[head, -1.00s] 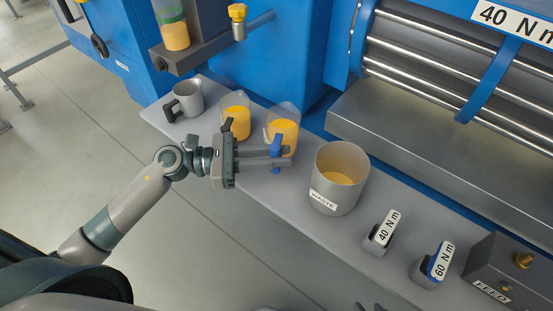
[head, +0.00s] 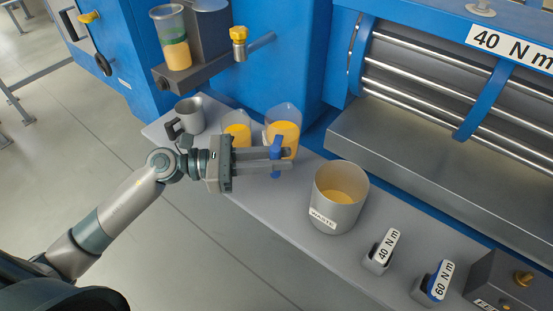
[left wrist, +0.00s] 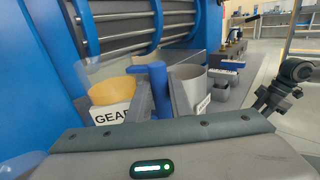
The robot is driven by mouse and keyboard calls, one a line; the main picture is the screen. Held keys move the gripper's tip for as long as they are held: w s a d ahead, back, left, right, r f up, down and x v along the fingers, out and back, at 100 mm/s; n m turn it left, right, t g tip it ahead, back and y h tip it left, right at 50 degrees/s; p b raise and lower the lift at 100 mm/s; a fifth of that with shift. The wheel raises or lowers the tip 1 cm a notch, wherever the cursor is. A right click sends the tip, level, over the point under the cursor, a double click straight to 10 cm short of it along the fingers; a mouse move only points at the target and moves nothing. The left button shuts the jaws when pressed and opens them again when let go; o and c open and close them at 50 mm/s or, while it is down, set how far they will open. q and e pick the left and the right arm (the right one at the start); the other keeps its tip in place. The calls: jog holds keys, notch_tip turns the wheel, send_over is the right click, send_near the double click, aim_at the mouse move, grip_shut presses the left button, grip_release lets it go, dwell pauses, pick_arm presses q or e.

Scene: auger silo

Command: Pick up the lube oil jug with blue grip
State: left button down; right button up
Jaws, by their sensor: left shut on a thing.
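The jug with the blue grip (head: 285,130) is clear-walled and holds yellow-orange oil. My left gripper (head: 284,159) is shut on its blue grip (head: 276,147), with the fingers on both sides of it. The jug appears slightly raised off the grey shelf; its base is partly hidden by the fingers. In the left wrist view the blue grip (left wrist: 150,84) stands in front of the jug, whose white label (left wrist: 110,112) begins "GEA", the rest hidden. A dark mechanism (left wrist: 284,90) at the right there looks like my right arm; its jaw state is unclear.
A second oil jug (head: 237,132) and a grey mug (head: 190,116) stand to the left on the shelf (head: 270,205). A grey waste container (head: 338,195) stands to the right. Beyond it are tags marked 40 N m (head: 387,246) and 60 N m (head: 440,281). The blue machine is behind.

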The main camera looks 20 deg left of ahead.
pick_arm(q)
jog(key=shift+r, duration=0.25)
dwell(0.5)
jog(key=shift+a+r, duration=0.15)
jog(key=shift+r, duration=0.45)
jog(key=a+r+n+t+y, duration=0.2)
jog(key=a+r+t, duration=0.1)
jog(key=a+r, duration=0.1)
jog(key=shift+a+r+n+t, duration=0.15)
jog(key=shift+a+n+t, duration=0.15)
jog(key=shift+a, duration=0.45)
jog(key=shift+a, duration=0.1)
